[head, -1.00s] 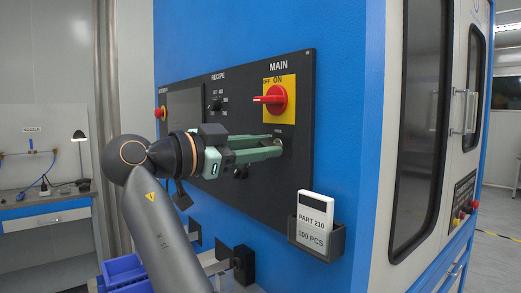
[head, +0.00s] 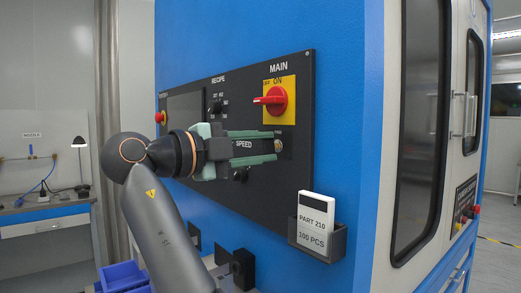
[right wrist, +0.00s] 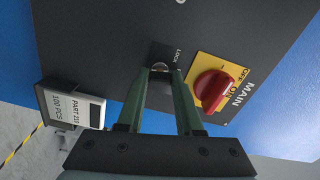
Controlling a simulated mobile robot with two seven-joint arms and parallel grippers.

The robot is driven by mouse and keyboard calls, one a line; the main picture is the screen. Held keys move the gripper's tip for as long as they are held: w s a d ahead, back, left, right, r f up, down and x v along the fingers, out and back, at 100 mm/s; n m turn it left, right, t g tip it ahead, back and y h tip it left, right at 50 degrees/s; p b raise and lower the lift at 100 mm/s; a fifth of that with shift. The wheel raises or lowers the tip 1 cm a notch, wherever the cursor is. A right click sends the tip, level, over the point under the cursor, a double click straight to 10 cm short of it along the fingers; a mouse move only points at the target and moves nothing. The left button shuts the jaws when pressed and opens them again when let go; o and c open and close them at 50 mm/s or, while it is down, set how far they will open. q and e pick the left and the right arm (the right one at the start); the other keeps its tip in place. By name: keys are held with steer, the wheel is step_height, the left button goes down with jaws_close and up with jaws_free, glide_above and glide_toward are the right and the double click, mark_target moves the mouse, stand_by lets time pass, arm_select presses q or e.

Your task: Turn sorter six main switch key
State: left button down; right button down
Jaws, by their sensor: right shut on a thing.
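My right gripper (head: 278,147) reaches the black panel just below the MAIN switch, its two green fingers one above the other. In the right wrist view the fingertips (right wrist: 161,74) close on a small metallic key (right wrist: 160,67) at the plate marked LOCK. The key is mostly hidden between the tips. The red MAIN switch (head: 272,100) sits on a yellow plate above the gripper, its handle pointing left; it also shows in the right wrist view (right wrist: 210,90), apart from the fingers. My left gripper is not in view.
The black panel (head: 300,170) is on a blue cabinet and carries a RECIPE knob (head: 215,106). A card holder (head: 320,240) with a PART 210 card juts out at the lower right of the panel. Blue bins (head: 123,274) stand low at the left.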

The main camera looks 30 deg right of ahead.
steer(key=shift+m, duration=1.2)
steer(key=c, duration=0.6)
jaws_free()
steer(key=shift+o, duration=0.2)
